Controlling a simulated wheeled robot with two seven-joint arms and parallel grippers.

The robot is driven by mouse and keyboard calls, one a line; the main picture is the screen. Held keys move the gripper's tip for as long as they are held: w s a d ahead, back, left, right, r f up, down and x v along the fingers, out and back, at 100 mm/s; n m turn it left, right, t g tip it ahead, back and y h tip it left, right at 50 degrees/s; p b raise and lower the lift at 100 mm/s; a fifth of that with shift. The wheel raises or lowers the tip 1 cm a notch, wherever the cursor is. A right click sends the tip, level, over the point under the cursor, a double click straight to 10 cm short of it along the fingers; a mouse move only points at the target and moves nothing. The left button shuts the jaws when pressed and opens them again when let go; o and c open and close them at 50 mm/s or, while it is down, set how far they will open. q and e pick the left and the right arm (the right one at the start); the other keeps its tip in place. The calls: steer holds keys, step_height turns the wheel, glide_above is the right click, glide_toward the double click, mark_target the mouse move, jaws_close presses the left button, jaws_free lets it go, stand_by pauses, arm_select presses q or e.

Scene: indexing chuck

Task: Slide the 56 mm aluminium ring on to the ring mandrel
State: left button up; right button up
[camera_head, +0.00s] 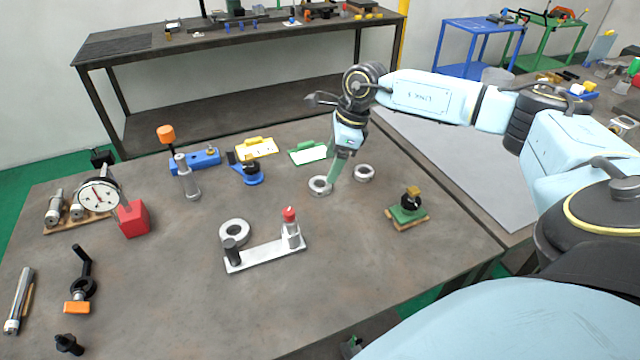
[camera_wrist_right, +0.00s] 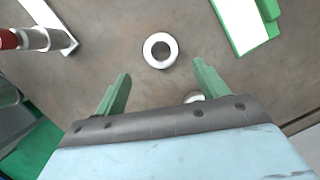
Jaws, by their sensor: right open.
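Three silver-grey rings lie flat on the table. One ring (camera_head: 328,191) is by my right gripper; it appears to be the ring (camera_wrist_right: 147,52) just beyond the fingertips in the right wrist view. A second ring (camera_head: 371,173) lies right of it. A third ring (camera_head: 224,236) lies further left, beside a light plate. I cannot tell which is 56 mm. That plate (camera_head: 262,254) carries a dark post and a silver red-tipped post (camera_head: 291,236), possibly the mandrel; it shows upper left in the wrist view. My right gripper (camera_head: 338,170) is open and empty. My left gripper is out of view.
Green (camera_head: 309,153) and yellow clipboards lie behind the rings. The front middle of the table is clear.

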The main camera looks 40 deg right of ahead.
mark_target(322, 178)
steer(key=x, duration=0.6)
steer(key=shift+w+a+f, duration=0.15)
steer(key=shift+w+a, duration=0.05)
steer(key=shift+w, duration=0.15)
steer(key=c, duration=1.1)
